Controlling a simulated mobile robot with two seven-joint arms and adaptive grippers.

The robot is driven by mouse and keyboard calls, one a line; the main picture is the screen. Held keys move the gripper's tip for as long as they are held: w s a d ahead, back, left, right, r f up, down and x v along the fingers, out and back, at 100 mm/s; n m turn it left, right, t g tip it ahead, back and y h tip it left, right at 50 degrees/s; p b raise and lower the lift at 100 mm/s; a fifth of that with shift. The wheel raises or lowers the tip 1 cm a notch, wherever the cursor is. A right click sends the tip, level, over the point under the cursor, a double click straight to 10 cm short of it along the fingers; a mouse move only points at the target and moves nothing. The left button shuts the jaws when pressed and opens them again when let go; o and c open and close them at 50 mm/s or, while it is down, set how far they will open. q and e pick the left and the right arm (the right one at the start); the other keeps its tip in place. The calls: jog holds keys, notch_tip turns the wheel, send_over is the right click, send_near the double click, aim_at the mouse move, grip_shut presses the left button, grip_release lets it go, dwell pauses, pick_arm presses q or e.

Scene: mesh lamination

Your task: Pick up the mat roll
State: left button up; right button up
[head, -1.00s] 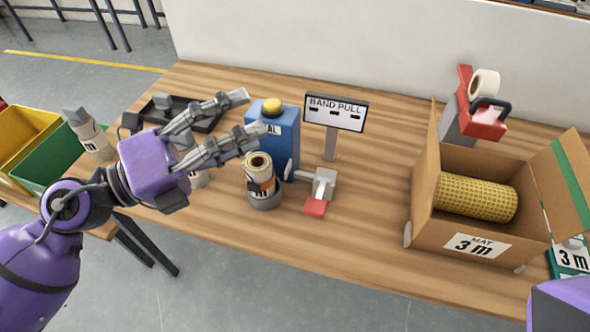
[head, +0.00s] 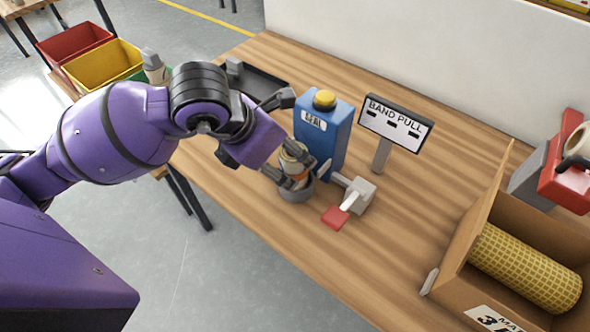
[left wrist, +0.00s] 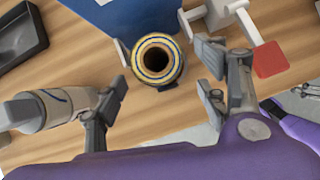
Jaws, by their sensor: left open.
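The mat roll (head: 522,268), a yellow woven cylinder, lies in the open cardboard box (head: 452,275) labelled MAT at the right of the head view. My left gripper (head: 292,178) is well to its left, at a small label-wrapped roll (head: 293,155) standing in a grey cup (head: 297,193). In the left wrist view, this gripper (left wrist: 164,88) is open, its fingers on either side of the hollow small roll (left wrist: 160,58). The head view does not show my right gripper; a purple and grey part at the wrist view's right edge is too cut off to judge.
A red tape dispenser (head: 566,180) is behind the box. Wood between sign and box is clear.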

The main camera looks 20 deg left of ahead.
pick_arm(q)
jog(key=x, duration=0.5)
jog(key=shift+w+d+r, duration=0.1)
jog(key=shift+r, duration=0.1)
jog(key=c, duration=1.5)
